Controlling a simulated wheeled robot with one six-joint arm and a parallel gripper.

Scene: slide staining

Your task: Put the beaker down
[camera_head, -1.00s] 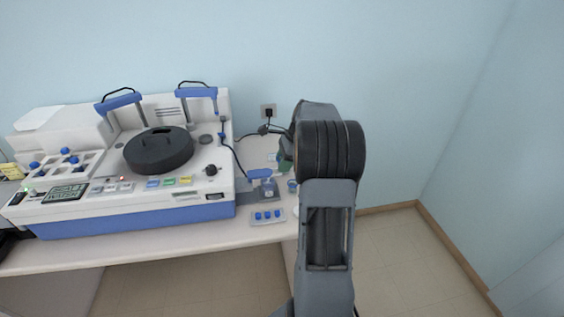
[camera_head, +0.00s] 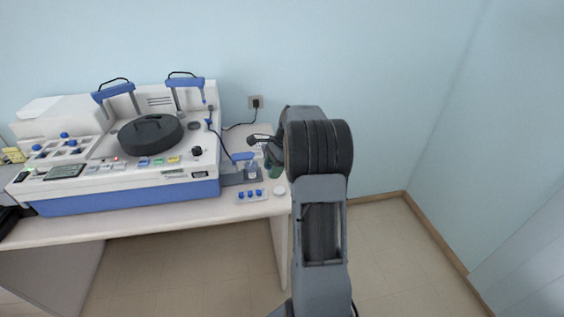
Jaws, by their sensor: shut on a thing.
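The beaker (camera_head: 275,171) shows as a small, partly hidden greenish vessel at the right end of the white table (camera_head: 140,226). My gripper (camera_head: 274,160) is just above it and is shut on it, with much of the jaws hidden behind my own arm. The beaker is over the table, to the right of a small blue-and-grey device. I cannot tell whether its base touches the tabletop.
A large white-and-blue staining machine (camera_head: 120,196) fills the table's left and middle. A blue-topped device (camera_head: 252,171), a small tray with blue pieces (camera_head: 250,195) and a round white item (camera_head: 279,190) stand near the beaker. A wall socket (camera_head: 255,102) is behind.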

